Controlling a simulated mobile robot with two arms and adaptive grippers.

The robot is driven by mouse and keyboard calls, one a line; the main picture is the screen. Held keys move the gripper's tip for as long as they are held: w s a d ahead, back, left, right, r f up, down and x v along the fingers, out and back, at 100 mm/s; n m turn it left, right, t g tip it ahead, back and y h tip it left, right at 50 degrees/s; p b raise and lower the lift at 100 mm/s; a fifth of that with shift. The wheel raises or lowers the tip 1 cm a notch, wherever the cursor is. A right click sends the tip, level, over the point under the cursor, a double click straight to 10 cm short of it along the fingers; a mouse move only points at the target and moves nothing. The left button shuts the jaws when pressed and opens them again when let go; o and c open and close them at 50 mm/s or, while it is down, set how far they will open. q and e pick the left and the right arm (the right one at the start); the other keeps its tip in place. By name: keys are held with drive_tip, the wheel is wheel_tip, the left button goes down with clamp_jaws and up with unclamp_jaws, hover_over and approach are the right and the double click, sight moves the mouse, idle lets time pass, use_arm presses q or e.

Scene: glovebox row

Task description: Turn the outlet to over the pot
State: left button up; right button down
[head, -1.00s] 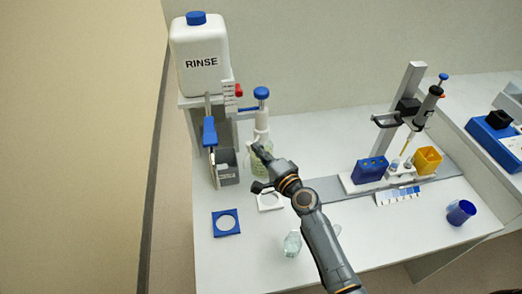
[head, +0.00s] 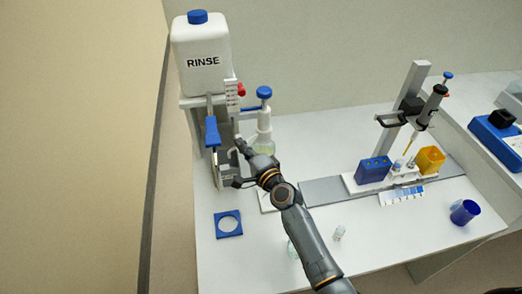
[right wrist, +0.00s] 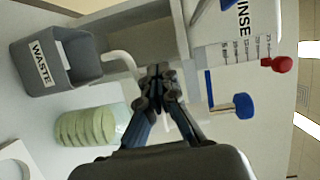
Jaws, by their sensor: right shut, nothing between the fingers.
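A pump dispenser with a blue knob (head: 264,93) tops the bottle of pale green liquid (head: 264,148). In the right wrist view the knob (right wrist: 243,106) and ridged green bottle (right wrist: 88,126) show on either side of my fingers. A white curved tube, apparently the outlet (right wrist: 118,58), runs from behind my fingertips towards the grey WASTE bin (right wrist: 75,72). My right gripper (head: 240,144) is shut and empty, its tips close beside the tube; contact is unclear. A clear jar (head: 291,251), mostly hidden by my arm, may be the pot. My left gripper is not in view.
A white RINSE tank (head: 203,70) stands behind on a stand, with a blue lever (head: 211,130) and red knob (head: 241,89). A blue ring plate (head: 228,231) lies in front; a small vial (head: 339,233) stands right of my arm.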

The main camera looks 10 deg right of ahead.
drive_tip(key=shift+w+a, duration=0.75)
drive_tip(key=shift+w, duration=0.1)
drive_tip(key=shift+w+a, duration=0.1)
drive_tip(key=shift+w, duration=0.05)
